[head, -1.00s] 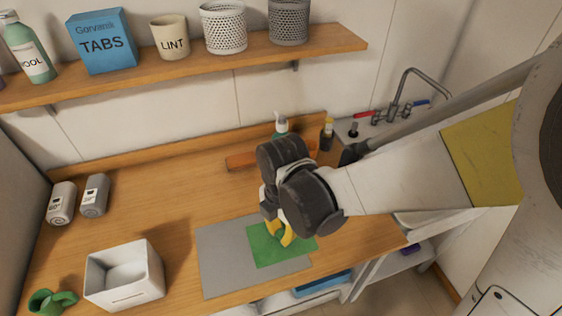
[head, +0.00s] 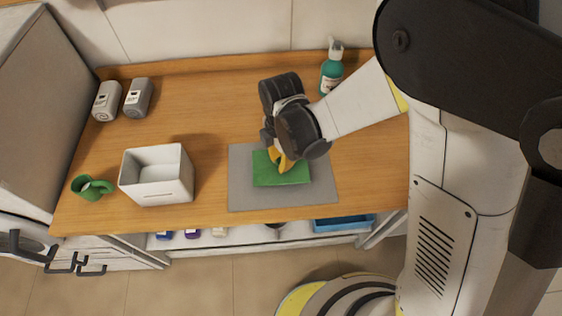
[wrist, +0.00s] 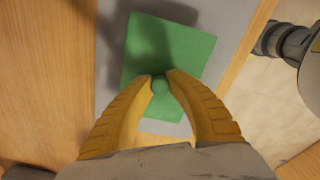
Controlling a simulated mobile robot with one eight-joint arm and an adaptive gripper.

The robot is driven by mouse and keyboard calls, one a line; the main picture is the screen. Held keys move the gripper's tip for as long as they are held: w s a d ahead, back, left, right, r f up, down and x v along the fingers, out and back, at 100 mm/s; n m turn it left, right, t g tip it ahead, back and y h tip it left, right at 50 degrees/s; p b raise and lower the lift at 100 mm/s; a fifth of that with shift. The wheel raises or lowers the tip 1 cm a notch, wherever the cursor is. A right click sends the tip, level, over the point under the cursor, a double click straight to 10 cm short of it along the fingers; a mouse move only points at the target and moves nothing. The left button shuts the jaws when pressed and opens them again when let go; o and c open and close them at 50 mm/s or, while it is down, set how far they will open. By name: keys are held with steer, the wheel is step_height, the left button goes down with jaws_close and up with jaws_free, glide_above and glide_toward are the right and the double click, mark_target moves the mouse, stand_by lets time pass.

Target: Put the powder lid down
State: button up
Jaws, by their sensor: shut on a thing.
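The green square powder lid (head: 290,178) shows over the grey mat (head: 238,192) on the counter; it also shows in the wrist view (wrist: 180,50). My gripper (head: 283,165) is above it with yellow fingers pointing down. In the wrist view my gripper (wrist: 160,83) has its fingertips shut on the lid's small round green knob. The lid looks about level and on or very near the mat; I cannot tell whether they touch. The fingers hide part of the lid.
An open white box (head: 158,190) stands left of the mat, with a green cup-like object (head: 91,187) beyond it. Two grey containers (head: 138,98) stand at the back left. A teal bottle (head: 331,74) stands behind my arm. Wood behind the mat is clear.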

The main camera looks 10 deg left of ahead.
steer(key=shift+f, duration=1.1)
steer(key=shift+f, duration=0.1)
steer(key=shift+f+b, duration=0.15)
steer(key=shift+b, duration=0.3)
steer(key=o, duration=0.7)
steer(key=shift+r, duration=0.2)
